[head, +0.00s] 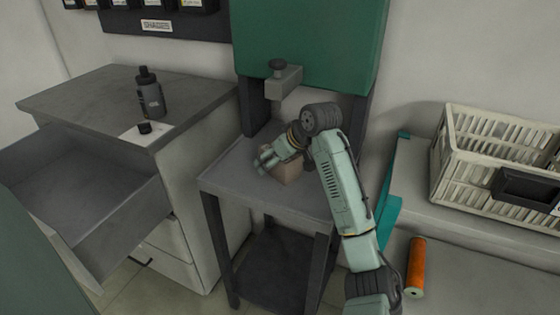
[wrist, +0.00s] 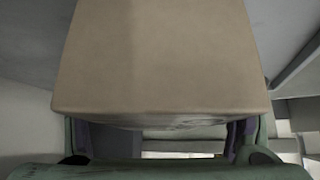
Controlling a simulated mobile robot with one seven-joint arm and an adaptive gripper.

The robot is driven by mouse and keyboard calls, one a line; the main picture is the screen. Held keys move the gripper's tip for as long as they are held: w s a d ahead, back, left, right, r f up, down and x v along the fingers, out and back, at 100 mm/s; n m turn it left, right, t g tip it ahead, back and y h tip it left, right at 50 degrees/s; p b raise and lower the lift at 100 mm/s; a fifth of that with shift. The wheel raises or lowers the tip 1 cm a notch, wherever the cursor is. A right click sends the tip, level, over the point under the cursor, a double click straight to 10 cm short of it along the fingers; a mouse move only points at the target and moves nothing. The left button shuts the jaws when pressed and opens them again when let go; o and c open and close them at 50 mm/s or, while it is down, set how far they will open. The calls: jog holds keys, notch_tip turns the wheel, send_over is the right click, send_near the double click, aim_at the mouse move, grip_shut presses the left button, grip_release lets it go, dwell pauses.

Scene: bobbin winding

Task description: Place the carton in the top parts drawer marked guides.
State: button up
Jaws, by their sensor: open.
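The carton (head: 288,171) is a plain brown box on the small grey stand (head: 233,181) below the green machine, partly hidden behind my gripper. In the wrist view the carton (wrist: 158,62) fills the upper middle, with faint dark print low on its near face. My gripper (head: 266,160) is at the carton, open, its fingers (wrist: 165,140) showing on either side of the box's lower part. I cannot tell whether they touch it. The top parts drawer (head: 85,195) at the left is pulled out and its visible inside is empty. No guides marking is readable.
A dark bottle (head: 150,93) and a black cap on white paper (head: 146,130) are on the cabinet top (head: 95,95). The green machine (head: 308,45) rises behind the stand. A white crate (head: 495,150) and an orange roll (head: 416,266) are at the right.

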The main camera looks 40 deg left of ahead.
jog(key=c, duration=1.4)
jog(key=shift+c, duration=0.2)
jog(key=shift+r, duration=0.2)
